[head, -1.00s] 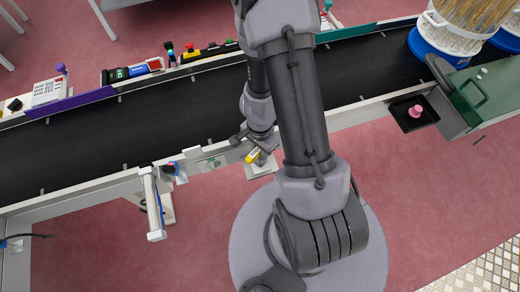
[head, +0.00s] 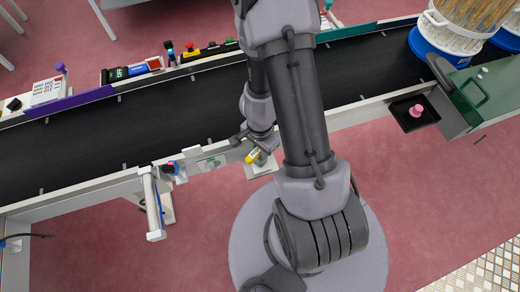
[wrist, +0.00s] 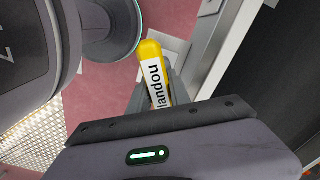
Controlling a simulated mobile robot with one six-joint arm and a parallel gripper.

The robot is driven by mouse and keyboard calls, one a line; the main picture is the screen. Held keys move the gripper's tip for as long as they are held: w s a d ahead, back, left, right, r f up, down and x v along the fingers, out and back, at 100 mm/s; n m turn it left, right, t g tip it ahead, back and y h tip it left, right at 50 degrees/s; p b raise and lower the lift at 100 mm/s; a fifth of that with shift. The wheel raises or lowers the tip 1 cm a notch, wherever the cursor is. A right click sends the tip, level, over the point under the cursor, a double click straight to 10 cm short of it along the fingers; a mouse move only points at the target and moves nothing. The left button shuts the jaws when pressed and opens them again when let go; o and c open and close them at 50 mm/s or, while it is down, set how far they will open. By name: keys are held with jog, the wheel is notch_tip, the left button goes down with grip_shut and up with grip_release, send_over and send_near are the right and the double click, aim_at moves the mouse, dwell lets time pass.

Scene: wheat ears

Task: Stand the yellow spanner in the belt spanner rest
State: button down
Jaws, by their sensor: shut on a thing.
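The yellow spanner (head: 253,156) shows as a short yellow end at my gripper, just off the near edge of the conveyor belt. In the head view my gripper (head: 258,150) is partly covered by my arm. A pale grey plate (head: 262,168), which may be the spanner rest, sits by the belt frame under the gripper. I cannot tell whether the spanner touches it.
The black belt (head: 180,105) runs diagonally behind the gripper, with a pale near rail (head: 100,187). A white post (head: 153,200) stands left of the gripper. A black tray (head: 415,113) with a pink object lies right. Blue-based wheat tubs (head: 440,45) stand far right.

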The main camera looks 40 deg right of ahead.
jog(key=shift+f+b, duration=1.15)
jog(key=shift+f, duration=0.1)
jog(key=c, duration=1.1)
grip_release()
jog(key=shift+r, duration=0.1)
